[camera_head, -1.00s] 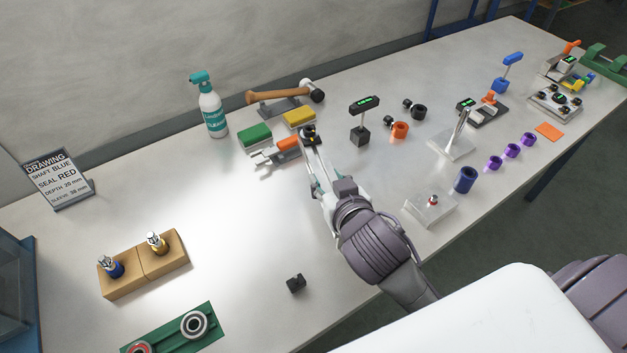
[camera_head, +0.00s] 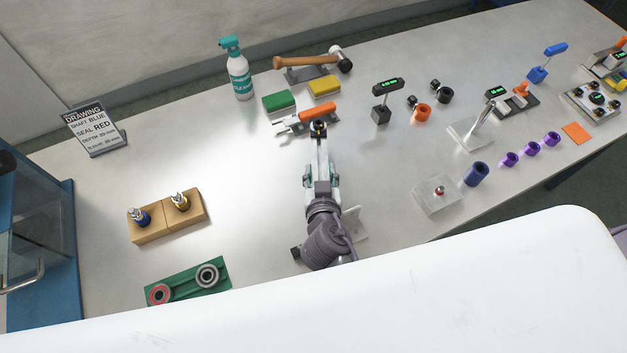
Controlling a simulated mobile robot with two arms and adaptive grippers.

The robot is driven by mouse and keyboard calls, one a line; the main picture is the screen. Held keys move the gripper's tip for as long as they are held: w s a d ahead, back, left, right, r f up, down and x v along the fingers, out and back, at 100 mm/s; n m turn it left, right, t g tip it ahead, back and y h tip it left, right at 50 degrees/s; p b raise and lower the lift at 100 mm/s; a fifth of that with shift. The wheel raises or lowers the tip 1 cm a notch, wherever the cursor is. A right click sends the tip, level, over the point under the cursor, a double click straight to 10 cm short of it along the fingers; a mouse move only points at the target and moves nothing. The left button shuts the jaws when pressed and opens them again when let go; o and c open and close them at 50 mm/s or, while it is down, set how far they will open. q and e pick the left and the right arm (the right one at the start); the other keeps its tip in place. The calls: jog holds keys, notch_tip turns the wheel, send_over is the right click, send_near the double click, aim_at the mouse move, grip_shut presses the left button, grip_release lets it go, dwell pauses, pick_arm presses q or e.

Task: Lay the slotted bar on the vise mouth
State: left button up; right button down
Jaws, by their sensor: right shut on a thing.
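My right gripper (camera_head: 318,130) points away from me over the middle of the table. It is shut on a small dark piece with a yellowish mark (camera_head: 318,127), mostly covered by the fingers. Whether this is the slotted bar I cannot tell. The fingertips show just in front of an orange-handled tool (camera_head: 318,110) with a forked grey end. I cannot pick out the vise mouth for certain. A pale plate (camera_head: 355,222) shows beside my right forearm, partly hidden by it. My left gripper is out of view.
Green (camera_head: 279,101) and yellow (camera_head: 324,86) blocks, a spray bottle (camera_head: 240,79) and a hammer (camera_head: 310,61) stand behind. A small black block (camera_head: 295,252) is half hidden by my arm. A clear block (camera_head: 437,194) stands right. The table's left middle is clear.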

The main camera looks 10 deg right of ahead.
jog(key=shift+w+a+f+b, duration=0.2)
jog(key=shift+w+a+f, duration=0.15)
jog(key=shift+w, duration=0.2)
jog(key=shift+w+a+f+b, duration=0.2)
jog(key=shift+w+a+f, duration=0.15)
jog(key=shift+w, duration=0.15)
jog(key=shift+d+f+b, duration=0.1)
jog(key=shift+f+b, duration=1.15)
jog(key=shift+f, duration=0.65)
jog(key=shift+f, duration=0.15)
jog(key=c, duration=0.7)
grip_release()
jog(key=shift+s, duration=0.1)
jog(key=shift+o, duration=0.2)
